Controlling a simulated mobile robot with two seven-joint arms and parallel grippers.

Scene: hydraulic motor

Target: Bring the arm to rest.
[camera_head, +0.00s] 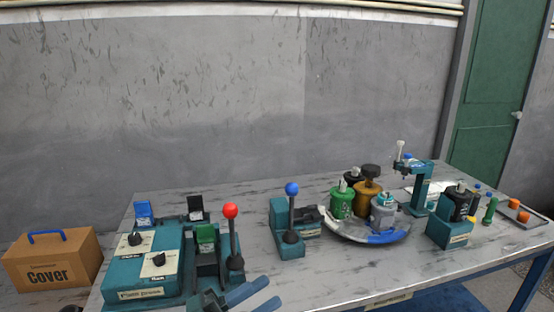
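My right gripper is not in view.
The metal table (300,275) carries a teal control box (150,275), red-knob lever (231,211), blue-knob lever (292,189), round tray (390,237) with motors, and teal press (421,190). A cover box (52,262) stands left.

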